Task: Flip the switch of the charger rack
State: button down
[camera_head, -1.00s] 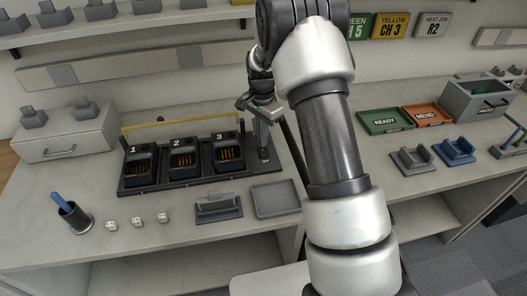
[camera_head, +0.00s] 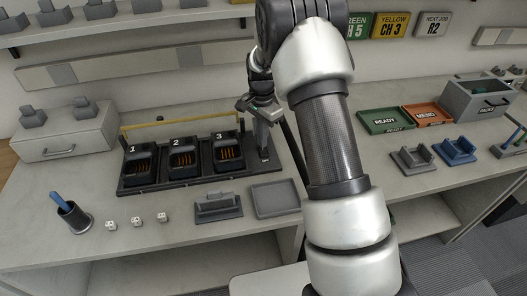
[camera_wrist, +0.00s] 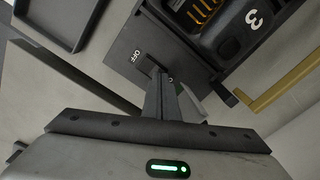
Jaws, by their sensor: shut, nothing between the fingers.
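The charger rack (camera_head: 190,178) is a dark tray on the bench with three charging bays numbered 1, 2 and 3. Its right end plate also shows in the wrist view (camera_wrist: 128,45), with a white OFF label (camera_wrist: 137,56). My gripper (camera_head: 264,153) points down at this end plate, right of bay 3. In the wrist view my gripper (camera_wrist: 160,74) has its fingers together, empty, with the tips close beside the OFF label. The fingers cover much of the switch area, so I cannot tell the switch's position or whether they touch it.
A yellow bar (camera_head: 185,121) runs behind the rack. A grey cradle (camera_head: 218,207) and shallow grey tray (camera_head: 275,199) lie in front. A pen cup (camera_head: 74,215) and white dice (camera_head: 137,222) stand left. Green (camera_head: 390,121) and orange (camera_head: 427,114) trays are right, beyond my arm.

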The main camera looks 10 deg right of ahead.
jog(key=shift+f, duration=0.4)
jog(key=shift+r, duration=0.1)
notch_tip(320, 180, up, 7)
jog(key=p, duration=0.4)
dwell(0.5)
dwell(0.4)
